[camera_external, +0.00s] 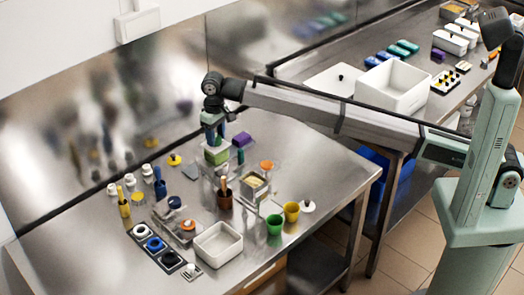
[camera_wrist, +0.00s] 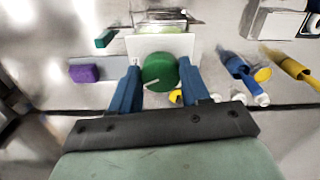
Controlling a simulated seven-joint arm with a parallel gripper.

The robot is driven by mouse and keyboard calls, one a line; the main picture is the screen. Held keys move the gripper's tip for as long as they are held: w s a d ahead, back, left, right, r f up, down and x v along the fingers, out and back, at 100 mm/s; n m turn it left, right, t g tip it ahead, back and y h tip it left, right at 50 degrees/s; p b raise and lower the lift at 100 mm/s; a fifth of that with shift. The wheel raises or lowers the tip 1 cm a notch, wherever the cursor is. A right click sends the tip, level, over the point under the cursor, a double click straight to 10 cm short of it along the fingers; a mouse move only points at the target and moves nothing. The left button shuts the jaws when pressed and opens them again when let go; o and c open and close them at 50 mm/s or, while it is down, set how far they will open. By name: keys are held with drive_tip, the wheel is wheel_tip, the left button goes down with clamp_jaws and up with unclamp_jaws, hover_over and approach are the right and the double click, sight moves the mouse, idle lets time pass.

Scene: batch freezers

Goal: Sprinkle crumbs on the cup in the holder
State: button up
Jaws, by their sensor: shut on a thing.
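My gripper (camera_wrist: 160,88) is shut on a round green knob (camera_wrist: 160,70), with one blue finger on each side. A pale square container (camera_wrist: 142,44) lies beyond the knob in the wrist view; I cannot tell whether the two are joined. In the external view my gripper (camera_external: 213,128) is over a green-and-white box (camera_external: 217,154) at the back of the steel table. A green cup (camera_external: 274,224) and a yellow cup (camera_external: 291,211) stand front right. A clear stand (camera_external: 179,229) carries blue and orange pieces. I cannot tell which cup is in the holder, nor make out crumbs.
An open white bin (camera_external: 218,245) stands at the front. A brown pot (camera_external: 224,200) with a tool and a tray with tan contents (camera_external: 254,181) stand mid-table. A dark rack with rings (camera_external: 156,247) is front left. A purple block (camera_external: 242,139) lies right of my gripper.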

sight(216, 137)
drive_tip(key=n, duration=0.6)
drive_tip(key=shift+w, duration=0.1)
drive_tip(key=n, duration=0.6)
drive_tip(key=shift+w+n, duration=0.1)
drive_tip(key=shift+n, duration=0.2)
idle(0.3)
drive_tip(key=o, duration=1.1)
drive_tip(key=shift+c, duration=0.2)
drive_tip(key=shift+r, duration=0.1)
wheel_tip(216, 137, up, 14)
drive_tip(key=shift+f, duration=0.2)
